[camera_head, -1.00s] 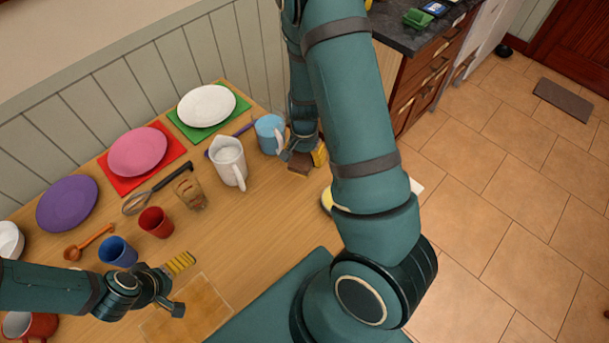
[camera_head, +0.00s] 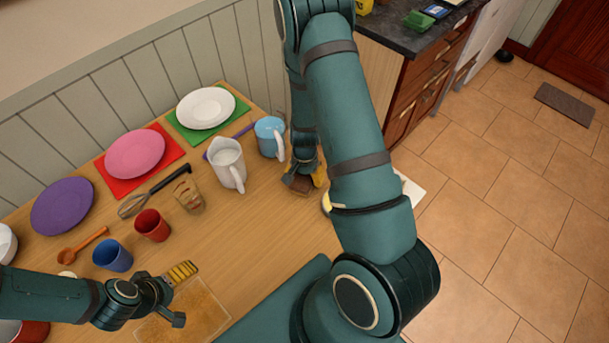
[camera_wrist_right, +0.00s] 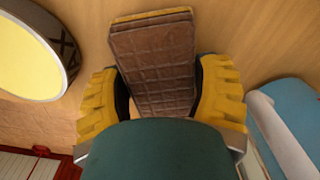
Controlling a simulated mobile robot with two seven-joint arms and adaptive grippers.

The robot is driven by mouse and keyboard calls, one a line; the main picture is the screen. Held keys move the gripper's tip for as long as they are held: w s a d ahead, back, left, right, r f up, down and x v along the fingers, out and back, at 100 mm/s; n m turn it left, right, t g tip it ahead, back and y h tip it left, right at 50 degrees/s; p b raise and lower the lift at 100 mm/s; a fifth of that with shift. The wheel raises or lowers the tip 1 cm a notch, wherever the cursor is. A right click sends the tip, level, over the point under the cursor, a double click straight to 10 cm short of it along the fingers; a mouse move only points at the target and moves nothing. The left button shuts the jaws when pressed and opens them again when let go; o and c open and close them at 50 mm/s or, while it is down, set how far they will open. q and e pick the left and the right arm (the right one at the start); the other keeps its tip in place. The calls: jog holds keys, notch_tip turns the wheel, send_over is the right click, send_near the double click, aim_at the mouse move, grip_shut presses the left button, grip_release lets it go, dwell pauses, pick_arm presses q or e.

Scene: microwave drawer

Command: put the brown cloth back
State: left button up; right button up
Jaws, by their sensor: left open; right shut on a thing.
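The brown cloth (camera_wrist_right: 156,64) is a folded, quilted bundle with a yellowish edge. In the right wrist view it lies between the yellow finger pads of my right gripper (camera_wrist_right: 160,95), which is shut on it. In the head view the cloth (camera_head: 297,186) shows as a small brown patch under my right gripper (camera_head: 305,172), at the table's right part, partly hidden by the gripper. I cannot tell whether it touches the table. My left gripper (camera_head: 172,298) is open and empty above the table's front left, near a wooden board (camera_head: 190,312).
A light-blue mug (camera_head: 268,138) and a white pitcher (camera_head: 227,165) stand left of my right gripper. A round yellow-topped thing (camera_wrist_right: 30,55) is close by in the wrist view. Plates, cups and a whisk (camera_head: 133,205) fill the left. The table (camera_head: 255,235) is clear mid-front.

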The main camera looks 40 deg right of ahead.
pick_arm(q)
jog(key=shift+f, duration=0.15)
pick_arm(e)
jog(key=shift+f, duration=0.2)
jog(key=o, duration=1)
jog(key=shift+r, duration=0.1)
